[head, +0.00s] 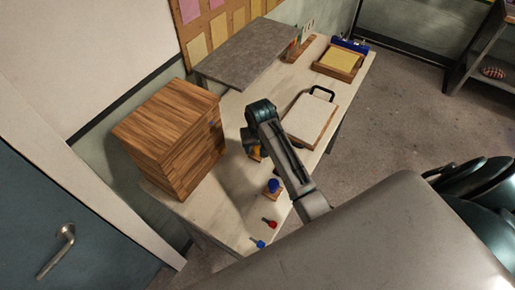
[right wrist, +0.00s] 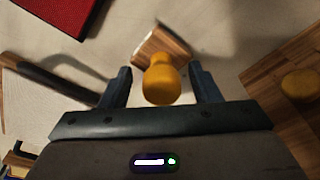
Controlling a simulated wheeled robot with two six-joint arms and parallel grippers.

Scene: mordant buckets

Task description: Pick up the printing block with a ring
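In the right wrist view a wooden block (right wrist: 165,44) with a yellow knob (right wrist: 160,80) lies ahead of my right gripper (right wrist: 160,76). The gripper is open, with one finger on each side of the knob and a gap to both. My left gripper is not in view.
A wooden stack (head: 175,135) stands left on the table (head: 228,215). A blue-knobbed block (head: 273,187), a red piece (head: 269,223) and a blue piece (head: 258,243) lie near the front edge. A clipboard-like board (head: 310,120) and a grey board (head: 245,55) are farther back.

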